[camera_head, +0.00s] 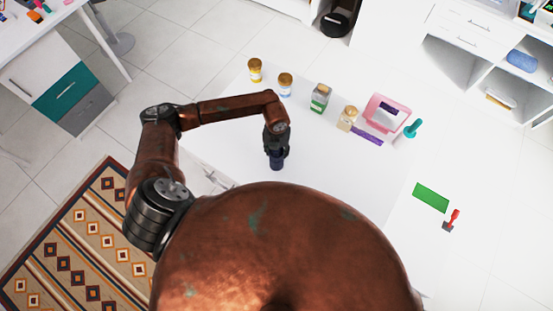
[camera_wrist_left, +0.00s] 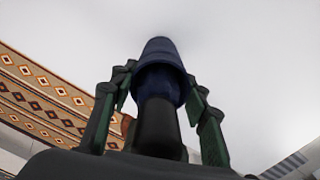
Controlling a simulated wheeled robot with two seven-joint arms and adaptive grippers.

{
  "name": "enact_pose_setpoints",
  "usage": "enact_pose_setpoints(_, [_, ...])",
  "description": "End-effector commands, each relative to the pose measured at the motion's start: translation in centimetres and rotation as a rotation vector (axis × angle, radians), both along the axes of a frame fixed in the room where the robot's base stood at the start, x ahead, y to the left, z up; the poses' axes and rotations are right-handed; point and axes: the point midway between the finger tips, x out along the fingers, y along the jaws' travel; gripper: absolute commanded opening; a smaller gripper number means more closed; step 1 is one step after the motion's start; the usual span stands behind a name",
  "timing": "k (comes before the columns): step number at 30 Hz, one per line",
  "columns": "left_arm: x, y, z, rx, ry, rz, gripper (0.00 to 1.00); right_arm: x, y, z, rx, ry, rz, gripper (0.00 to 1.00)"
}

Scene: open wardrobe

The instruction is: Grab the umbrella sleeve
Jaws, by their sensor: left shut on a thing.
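The umbrella sleeve (camera_head: 277,164) is a small dark blue cylinder at the tip of my left gripper (camera_head: 276,150) in the head view. In the left wrist view the sleeve (camera_wrist_left: 161,70) stands out between the fingers of my left gripper (camera_wrist_left: 160,95), blue at the far part and black nearer the palm. The fingers are shut on it from both sides. It is over the white tabletop (camera_head: 330,180); I cannot tell whether it touches the surface. My right gripper is not in view.
Jars (camera_head: 255,70) and bottles (camera_head: 320,97) stand along the table's far edge, with a pink-framed object (camera_head: 386,112) to their right. A green rectangle (camera_head: 430,197) and a red-handled item (camera_head: 452,218) lie at right. A patterned rug (camera_head: 75,240) is at lower left. The tabletop's middle is clear.

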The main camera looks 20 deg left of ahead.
Motion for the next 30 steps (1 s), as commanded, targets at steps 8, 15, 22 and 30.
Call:
enact_pose_setpoints(8, [0.0, 0.0, 0.0, 0.000, -0.001, 0.000, 0.07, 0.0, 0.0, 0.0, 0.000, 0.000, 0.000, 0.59])
enact_pose_setpoints(15, [0.1, 0.0, 0.1, 0.000, -0.001, 0.000, 0.06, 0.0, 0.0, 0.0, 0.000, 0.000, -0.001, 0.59])
enact_pose_setpoints(22, [0.1, 0.0, 1.1, 0.000, -0.002, 0.000, 0.06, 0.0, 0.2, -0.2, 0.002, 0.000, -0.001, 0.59])
enact_pose_setpoints(30, [-0.9, 0.2, 4.2, 0.000, -0.003, -0.003, 0.06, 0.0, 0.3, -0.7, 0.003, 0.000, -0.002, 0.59])
